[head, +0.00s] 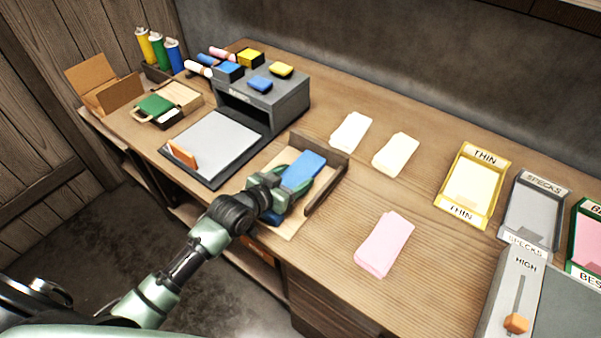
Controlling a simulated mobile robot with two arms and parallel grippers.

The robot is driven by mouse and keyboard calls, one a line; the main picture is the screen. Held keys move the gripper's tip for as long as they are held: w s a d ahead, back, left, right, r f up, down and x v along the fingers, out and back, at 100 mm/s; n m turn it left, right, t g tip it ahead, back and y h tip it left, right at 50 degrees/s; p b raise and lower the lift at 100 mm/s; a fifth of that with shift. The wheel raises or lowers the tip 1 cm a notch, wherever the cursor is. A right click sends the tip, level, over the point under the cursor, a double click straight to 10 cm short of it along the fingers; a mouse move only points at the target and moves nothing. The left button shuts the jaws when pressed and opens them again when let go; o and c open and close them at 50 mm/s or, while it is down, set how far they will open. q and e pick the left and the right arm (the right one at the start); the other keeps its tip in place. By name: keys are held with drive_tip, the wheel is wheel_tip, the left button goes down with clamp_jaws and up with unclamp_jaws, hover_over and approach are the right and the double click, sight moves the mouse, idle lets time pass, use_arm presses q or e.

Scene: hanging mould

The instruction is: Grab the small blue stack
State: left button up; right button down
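A blue stack (303,171) lies on a light board with raised dark wooden edges (325,188), near the middle of the head view. My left gripper (290,184) reaches over the near part of this stack, with its fingers beside it. A bit of blue also shows below the gripper. The gripper hides part of the stack, and I cannot tell whether the fingers press on it. My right gripper is not in view.
Two cream stacks (351,132) (396,154) and a pink stack (384,244) lie to the right. A grey box (285,103) with small blue and yellow blocks stands behind. Labelled trays (496,181) and a slider panel (510,295) are at right. A grey pad (214,143) lies left.

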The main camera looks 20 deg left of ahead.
use_arm(q)
drive_tip(key=c, duration=0.9)
drive_tip(key=shift+r, duration=0.1)
